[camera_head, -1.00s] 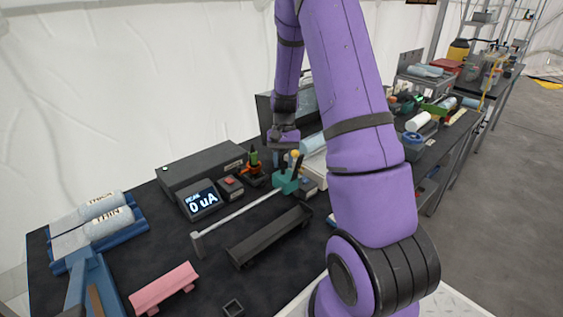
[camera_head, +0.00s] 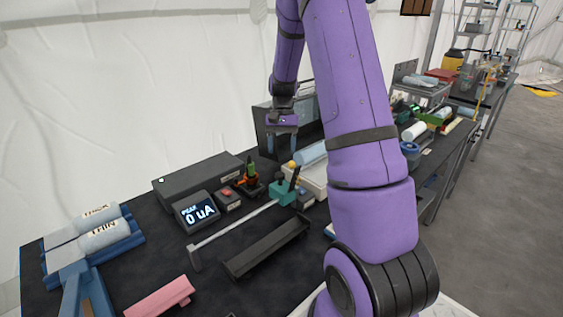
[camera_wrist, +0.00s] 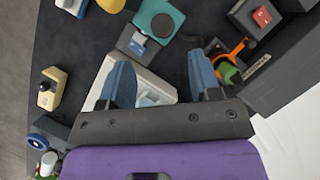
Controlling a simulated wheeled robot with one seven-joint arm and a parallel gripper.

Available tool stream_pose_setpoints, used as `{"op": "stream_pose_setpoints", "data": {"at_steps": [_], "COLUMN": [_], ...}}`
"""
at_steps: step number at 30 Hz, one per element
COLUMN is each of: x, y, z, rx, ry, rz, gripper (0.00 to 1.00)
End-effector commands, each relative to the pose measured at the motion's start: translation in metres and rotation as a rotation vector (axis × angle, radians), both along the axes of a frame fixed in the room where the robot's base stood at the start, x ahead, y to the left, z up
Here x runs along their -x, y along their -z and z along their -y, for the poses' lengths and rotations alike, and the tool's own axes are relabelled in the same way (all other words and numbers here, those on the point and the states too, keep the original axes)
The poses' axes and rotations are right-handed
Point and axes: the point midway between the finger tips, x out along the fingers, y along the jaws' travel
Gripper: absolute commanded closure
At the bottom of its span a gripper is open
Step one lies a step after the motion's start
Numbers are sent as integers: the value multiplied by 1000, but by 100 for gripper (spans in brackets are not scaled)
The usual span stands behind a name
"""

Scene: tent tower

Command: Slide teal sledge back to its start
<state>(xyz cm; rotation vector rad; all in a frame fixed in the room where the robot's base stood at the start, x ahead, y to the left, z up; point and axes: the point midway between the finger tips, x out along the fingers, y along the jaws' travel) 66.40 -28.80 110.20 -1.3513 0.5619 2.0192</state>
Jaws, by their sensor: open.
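The teal sledge (camera_head: 283,193) sits at the far right end of a pale straight rail (camera_head: 235,226), with a dark upright handle on it. In the wrist view a teal block with a dark round top (camera_wrist: 157,22), apparently the sledge, lies beyond my fingertips. My gripper (camera_head: 283,150) hangs above and behind the sledge, pointing down, apart from it. Its two blue fingers (camera_wrist: 160,72) are spread, with nothing held between them. The rail's near left end has an upright end block (camera_head: 195,257).
A meter reading 0 uA (camera_head: 196,211), a red-button box (camera_head: 229,198) and an orange-and-green tool (camera_head: 250,183) stand behind the rail. A long dark trough (camera_head: 265,248) lies in front. A white block with a pale blue roll (camera_head: 311,154) is near my gripper.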

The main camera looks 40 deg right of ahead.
Motion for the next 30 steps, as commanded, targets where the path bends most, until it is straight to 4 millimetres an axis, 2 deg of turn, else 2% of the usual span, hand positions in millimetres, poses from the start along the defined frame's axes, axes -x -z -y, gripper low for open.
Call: {"op": "stream_pose_setpoints", "data": {"at_steps": [3,7,26,30], "x": [-5,-7,-8,-7], "y": [-16,-25,-28,-36], "z": [5,8,9,4], "rx": [1,0,1,5], "ry": [0,0,0,-11], "rz": [3,1,1,15], "gripper": [42,42,42,42]}}
